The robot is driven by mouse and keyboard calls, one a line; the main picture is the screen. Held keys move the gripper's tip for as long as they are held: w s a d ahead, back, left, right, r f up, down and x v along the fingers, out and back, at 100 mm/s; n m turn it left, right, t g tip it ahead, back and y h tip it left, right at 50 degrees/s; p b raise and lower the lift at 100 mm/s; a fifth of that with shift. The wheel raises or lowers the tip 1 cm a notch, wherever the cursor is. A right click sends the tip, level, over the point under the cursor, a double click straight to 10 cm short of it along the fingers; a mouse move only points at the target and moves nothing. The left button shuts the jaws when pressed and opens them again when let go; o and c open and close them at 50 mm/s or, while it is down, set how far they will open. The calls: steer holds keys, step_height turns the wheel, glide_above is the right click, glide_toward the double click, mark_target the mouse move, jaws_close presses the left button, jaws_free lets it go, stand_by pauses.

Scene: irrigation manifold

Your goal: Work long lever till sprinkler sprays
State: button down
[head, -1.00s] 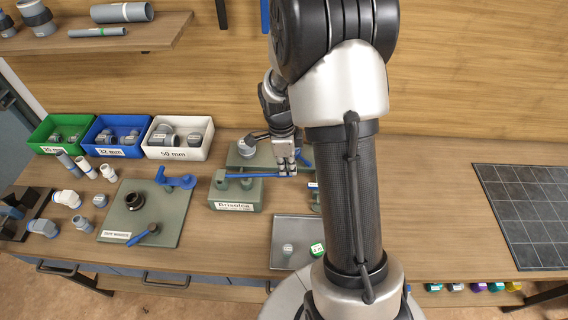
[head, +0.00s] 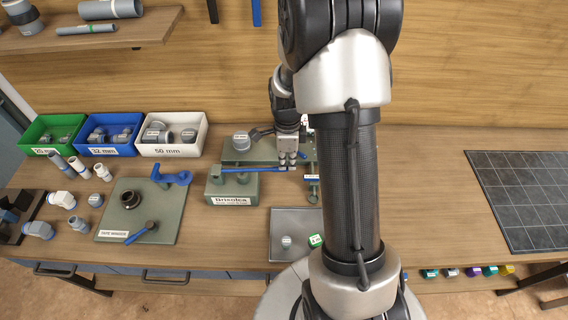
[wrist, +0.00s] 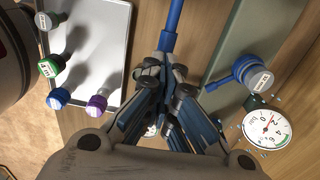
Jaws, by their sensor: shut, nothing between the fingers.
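The long blue lever (head: 250,170) lies nearly level across the top of a green block with a name label (head: 232,190). My gripper (head: 288,164) is at the lever's right end, with its fingers pointing down. In the wrist view the blue lever (wrist: 172,22) runs from the top edge to my gripper's fingertips (wrist: 165,68). The fingers are shut with nothing between them; they meet at or over the lever's end, and I cannot tell if they touch it.
A pressure gauge (wrist: 267,130) and a blue-collared round fitting (wrist: 252,76) stand close to my fingers in the wrist view. A grey tray (head: 280,250) with small caps lies in front. A green plate with blue handles (head: 165,205) and parts bins (head: 172,150) are left.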

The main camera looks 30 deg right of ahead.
step_height(320, 180, up, 12)
steer(key=p, duration=0.1)
steer(key=shift+d+f+p, duration=0.25)
steer(key=shift+d+p, duration=0.05)
steer(key=shift+p, duration=0.05)
steer(key=shift+a, duration=0.1)
stand_by(0.4)
steer(key=w+a+r+g+h+b, duration=0.1)
steer(key=w+a+r+h+b, duration=0.1)
steer(key=r, duration=0.4)
steer(key=w+a+b, duration=0.1)
steer(key=a, duration=0.1)
steer(key=shift+w+a+g+b, duration=0.15)
steer(key=shift+a+g+b, duration=0.15)
steer(key=shift+a, duration=0.1)
steer(key=shift+r, duration=0.1)
steer(key=b+x, duration=0.3)
steer(key=x, duration=1.1)
steer(key=shift+d, duration=0.2)
